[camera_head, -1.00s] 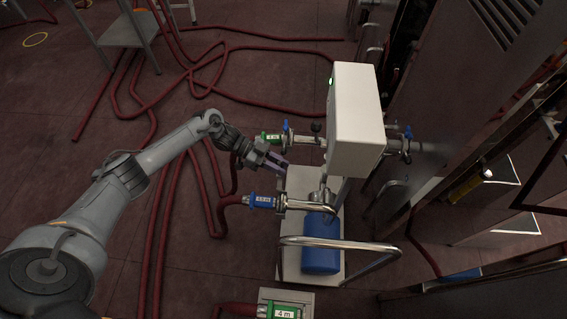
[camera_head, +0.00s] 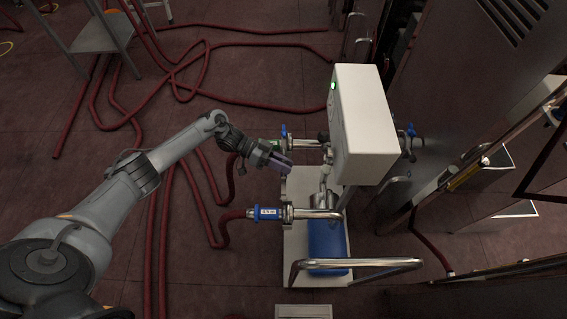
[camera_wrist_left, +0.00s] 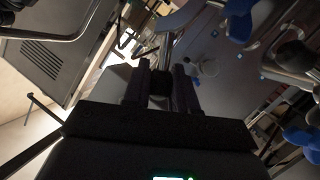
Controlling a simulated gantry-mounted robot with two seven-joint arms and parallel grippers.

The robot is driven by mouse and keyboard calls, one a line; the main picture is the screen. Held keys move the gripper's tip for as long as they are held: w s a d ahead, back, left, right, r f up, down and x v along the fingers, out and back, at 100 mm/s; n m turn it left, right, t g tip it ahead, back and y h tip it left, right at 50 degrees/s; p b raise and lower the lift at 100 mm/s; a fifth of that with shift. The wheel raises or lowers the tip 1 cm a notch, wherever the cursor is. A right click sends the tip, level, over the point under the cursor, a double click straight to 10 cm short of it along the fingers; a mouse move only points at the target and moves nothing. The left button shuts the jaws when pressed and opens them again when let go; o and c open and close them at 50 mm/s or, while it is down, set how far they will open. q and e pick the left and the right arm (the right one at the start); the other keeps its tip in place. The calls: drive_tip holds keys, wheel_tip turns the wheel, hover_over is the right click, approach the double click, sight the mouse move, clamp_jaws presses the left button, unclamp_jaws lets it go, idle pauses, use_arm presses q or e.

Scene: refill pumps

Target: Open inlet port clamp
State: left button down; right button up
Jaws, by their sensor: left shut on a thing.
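The pump is a white box (camera_head: 362,110) over a pale cart base (camera_head: 300,240). A hose with a blue label (camera_head: 268,213) meets the pump's lower metal pipe (camera_head: 318,213). A grey clamp (camera_head: 288,213) sits at this joint, and a thin grey piece (camera_head: 284,186) stands up from it. My left gripper (camera_head: 282,161) is above this joint, its fingers shut near the top of the grey piece. In the left wrist view, a small dark thing (camera_wrist_left: 160,82) is between the fingers; its link to the clamp is not clear. My right gripper is not in view.
An upper pipe with a blue valve handle (camera_head: 284,130) lies just behind my left gripper. A metal push bar (camera_head: 355,263) and a blue motor (camera_head: 328,240) are in front. Red hoses (camera_head: 200,60) cross the floor. A tall grey cabinet (camera_head: 480,70) stands at right.

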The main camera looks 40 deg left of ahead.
use_arm(q)
drive_tip(key=c, duration=1)
unclamp_jaws()
drive_tip(key=shift+d, duration=0.1)
drive_tip(key=shift+o, duration=0.2)
drive_tip(key=shift+s+a, duration=0.15)
drive_tip(key=shift+a, duration=0.35)
drive_tip(key=b+v, duration=0.1)
drive_tip(key=v, duration=0.8)
drive_tip(key=shift+s+a+r, duration=0.2)
drive_tip(key=shift+a, duration=0.15)
